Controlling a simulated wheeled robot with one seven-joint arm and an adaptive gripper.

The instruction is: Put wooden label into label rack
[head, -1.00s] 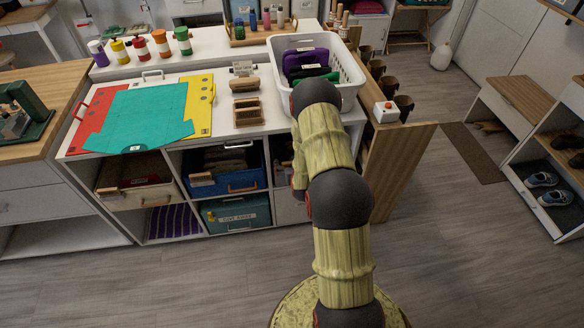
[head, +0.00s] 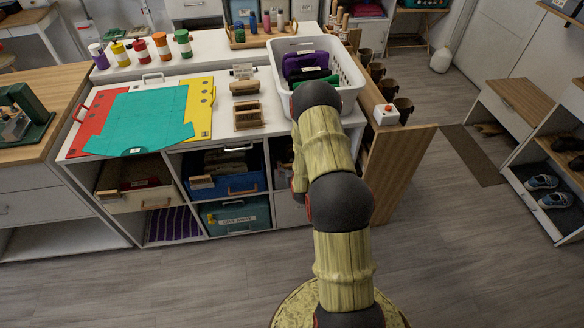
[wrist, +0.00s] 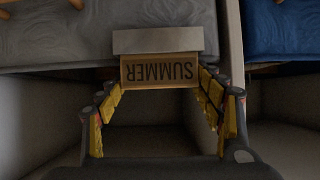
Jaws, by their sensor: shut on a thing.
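A wooden label (wrist: 160,70) with the dark word SUMMER, upside down in the wrist view, is between my fingertips. My gripper (wrist: 160,86) is shut on its two sides. A pale flat strip (wrist: 158,40) lies right along the label's far edge; I cannot tell if it touches. In the head view my gripper is hidden behind my own arm. A small slotted wooden block (head: 248,116), perhaps the label rack, stands on the white counter left of my arm; I cannot confirm what it is.
In the wrist view a grey surface (wrist: 50,40) and a blue one (wrist: 285,30) lie beyond the fingers. The white cubby unit holds a blue bin (head: 215,184) and a teal bin (head: 225,218). A white basket (head: 352,73) stands on the counter's right. The front floor is clear.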

